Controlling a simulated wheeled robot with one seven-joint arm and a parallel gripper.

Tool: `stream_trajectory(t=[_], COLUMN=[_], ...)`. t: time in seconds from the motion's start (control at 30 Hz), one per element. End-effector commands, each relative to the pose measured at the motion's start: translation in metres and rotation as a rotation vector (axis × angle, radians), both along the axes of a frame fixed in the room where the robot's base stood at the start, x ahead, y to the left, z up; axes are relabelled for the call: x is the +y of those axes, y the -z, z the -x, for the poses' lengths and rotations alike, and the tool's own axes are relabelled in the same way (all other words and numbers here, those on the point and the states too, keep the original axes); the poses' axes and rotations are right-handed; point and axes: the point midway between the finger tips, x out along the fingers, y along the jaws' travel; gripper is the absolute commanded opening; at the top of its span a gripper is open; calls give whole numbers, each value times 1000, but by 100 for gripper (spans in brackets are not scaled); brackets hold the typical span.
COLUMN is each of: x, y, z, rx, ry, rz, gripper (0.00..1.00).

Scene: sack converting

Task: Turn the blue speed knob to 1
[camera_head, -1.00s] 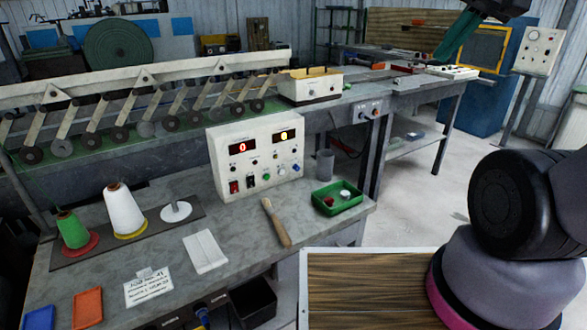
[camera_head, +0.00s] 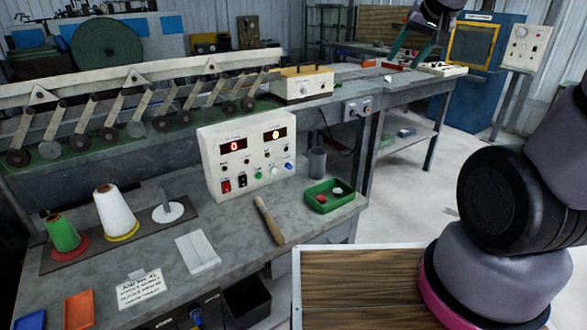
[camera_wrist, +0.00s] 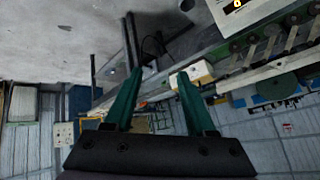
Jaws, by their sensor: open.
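The white control box (camera_head: 240,180) stands on the grey bench, with a red display reading 0 and a yellow display too small to read surely. The small blue knob (camera_head: 288,167) is at the right end of its lower row; its pointer setting is too small to read. My gripper (camera_head: 409,58) hangs over the far table, well behind and right of the box. Its two teal fingers are apart and empty, also in the wrist view (camera_wrist: 157,75). Only a corner of the control box (camera_wrist: 235,8) shows there, at the upper right; the blue knob is not visible.
A green tray (camera_head: 330,207), a grey cup (camera_head: 317,162) and a wooden-handled tool (camera_head: 268,220) lie near the box. Thread cones stand at left. A roller rack (camera_head: 120,125) runs behind. A cream box (camera_head: 303,84) sits on the rail.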

Motion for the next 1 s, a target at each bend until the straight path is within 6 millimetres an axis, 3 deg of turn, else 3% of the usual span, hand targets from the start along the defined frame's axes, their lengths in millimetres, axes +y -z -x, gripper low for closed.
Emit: stream_trajectory(t=[0.03,0.2,0.4,0.5,0.73,1.0], x=[3,17,45,64,112,166], y=[14,57,119,154,242,339], z=[-21,-83,-139,-158,-174,-145], rx=[-9,-90,-187,-235,-340,-437], ry=[-13,-63,-148,-202,-350,-533], rz=[18,70,106,113,98,28], gripper=[56,56,56,56,56,56])
